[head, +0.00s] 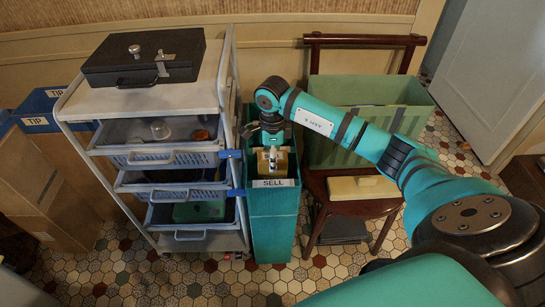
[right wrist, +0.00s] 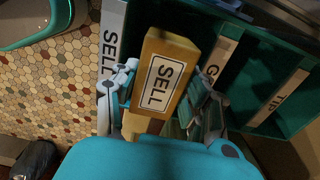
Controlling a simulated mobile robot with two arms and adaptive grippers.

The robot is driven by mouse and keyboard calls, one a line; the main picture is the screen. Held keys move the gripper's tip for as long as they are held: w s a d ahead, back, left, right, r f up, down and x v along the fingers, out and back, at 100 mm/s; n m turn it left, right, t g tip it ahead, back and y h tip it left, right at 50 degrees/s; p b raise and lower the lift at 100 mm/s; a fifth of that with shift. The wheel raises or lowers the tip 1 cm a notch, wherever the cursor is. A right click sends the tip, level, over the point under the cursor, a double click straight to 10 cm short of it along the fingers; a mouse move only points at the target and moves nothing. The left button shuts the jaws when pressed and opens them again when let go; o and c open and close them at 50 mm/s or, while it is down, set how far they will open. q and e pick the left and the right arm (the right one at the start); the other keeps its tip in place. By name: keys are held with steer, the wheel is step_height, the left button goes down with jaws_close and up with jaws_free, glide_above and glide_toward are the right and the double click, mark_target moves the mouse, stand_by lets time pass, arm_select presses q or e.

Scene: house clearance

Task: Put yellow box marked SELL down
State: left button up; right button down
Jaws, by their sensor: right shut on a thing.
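The yellow box marked SELL (right wrist: 180,55) is between the two fingers of my right gripper (right wrist: 164,98) in the right wrist view. In the head view, my right gripper (head: 270,145) reaches in from the right and holds the yellow box (head: 284,163) at the top of a tall teal bin (head: 272,225). The bin has a white SELL label (head: 273,183) on its front. The wrist view shows further labels on dark compartments, one reading TIP (right wrist: 278,98). I cannot tell whether the box touches the bin. My left gripper is not in view.
A white drawer cart (head: 160,105) with a black cash box (head: 145,57) on top stands left of the bin. A wooden chair (head: 352,205) with a green crate (head: 385,92) and a pale yellow item (head: 362,187) stands right. Cardboard boxes (head: 35,185) are far left.

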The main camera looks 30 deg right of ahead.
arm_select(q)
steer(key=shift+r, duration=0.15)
arm_select(e)
steer(key=c, duration=0.7)
jaws_free()
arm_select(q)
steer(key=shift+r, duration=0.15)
arm_select(e)
steer(key=shift+o, duration=0.2)
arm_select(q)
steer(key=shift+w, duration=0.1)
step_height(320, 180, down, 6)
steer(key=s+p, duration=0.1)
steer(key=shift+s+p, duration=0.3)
arm_select(e)
step_height(320, 180, up, 12)
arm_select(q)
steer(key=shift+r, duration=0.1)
